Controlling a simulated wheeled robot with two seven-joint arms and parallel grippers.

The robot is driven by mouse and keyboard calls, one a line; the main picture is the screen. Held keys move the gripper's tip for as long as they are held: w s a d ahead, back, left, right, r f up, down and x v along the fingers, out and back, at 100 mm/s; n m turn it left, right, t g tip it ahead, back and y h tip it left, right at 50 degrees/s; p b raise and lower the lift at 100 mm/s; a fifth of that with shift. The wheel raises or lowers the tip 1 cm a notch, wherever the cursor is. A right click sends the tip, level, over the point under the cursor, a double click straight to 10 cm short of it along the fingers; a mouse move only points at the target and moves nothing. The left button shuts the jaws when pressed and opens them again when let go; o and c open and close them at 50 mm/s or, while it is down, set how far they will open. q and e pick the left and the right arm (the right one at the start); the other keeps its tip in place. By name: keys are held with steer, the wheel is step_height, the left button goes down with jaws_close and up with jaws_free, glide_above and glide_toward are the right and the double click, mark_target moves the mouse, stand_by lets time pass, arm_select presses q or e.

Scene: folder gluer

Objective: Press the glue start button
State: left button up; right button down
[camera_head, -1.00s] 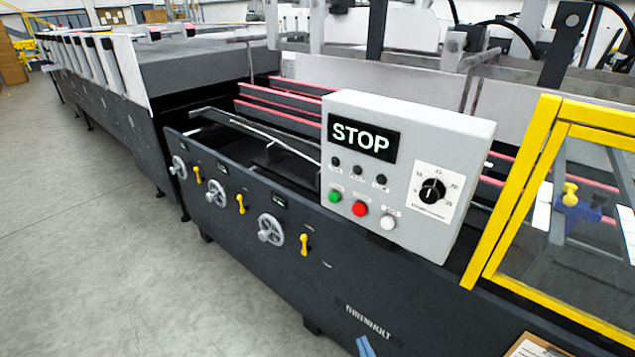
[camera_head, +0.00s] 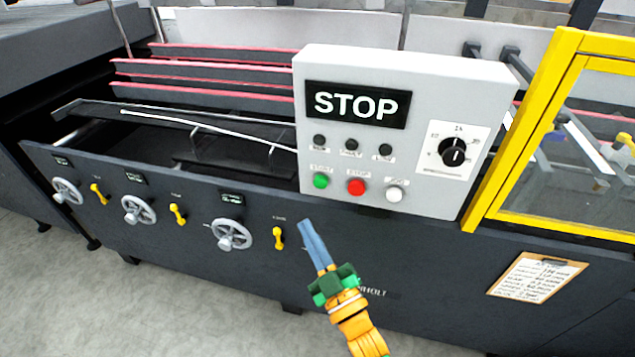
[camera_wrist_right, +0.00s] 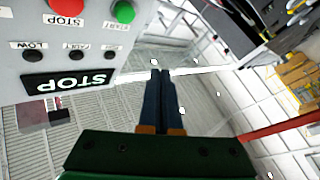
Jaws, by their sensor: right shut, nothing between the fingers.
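The control box (camera_head: 400,140) is a pale grey panel with a display reading STOP (camera_head: 356,104). Its bottom row has a green button (camera_head: 320,180) labelled START, a red button (camera_head: 356,187) and a white button (camera_head: 394,194). In the right wrist view the green button (camera_wrist_right: 124,11) and the red button (camera_wrist_right: 67,7) show upside down at the upper left. My right gripper (camera_head: 308,224) is shut and empty, below the green button in the head view and apart from the panel. Its closed blue fingers (camera_wrist_right: 160,75) show in the right wrist view. My left gripper is out of view.
A dial (camera_head: 453,153) sits on the panel's right side. A yellow-framed guard (camera_head: 495,150) stands to the right. Handwheels (camera_head: 231,234) and yellow levers (camera_head: 278,238) stick out from the dark machine front. A clipboard (camera_head: 537,278) hangs at the lower right.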

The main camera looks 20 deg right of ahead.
mark_target(314, 182)
steer(key=w+d+b, duration=0.2)
steer(key=w+d, duration=0.2)
steer(key=w, duration=0.3)
steer(key=shift+w+d+b, duration=0.25)
steer(key=shift+w+b, duration=0.05)
steer(key=shift+w, duration=0.05)
steer(key=shift+f, duration=0.1)
stand_by(0.3)
steer(key=shift+w+d, duration=0.1)
stand_by(1.4)
steer(key=shift+w+d, duration=0.15)
steer(key=shift+w, duration=0.1)
steer(key=shift+w+d+b, duration=0.3)
steer(key=shift+w+b, duration=0.05)
steer(key=shift+w, duration=0.05)
stand_by(0.7)
stand_by(0.4)
steer(key=shift+s+a+p, duration=0.45)
steer(key=shift+s+a, duration=0.1)
steer(key=shift+s, duration=0.2)
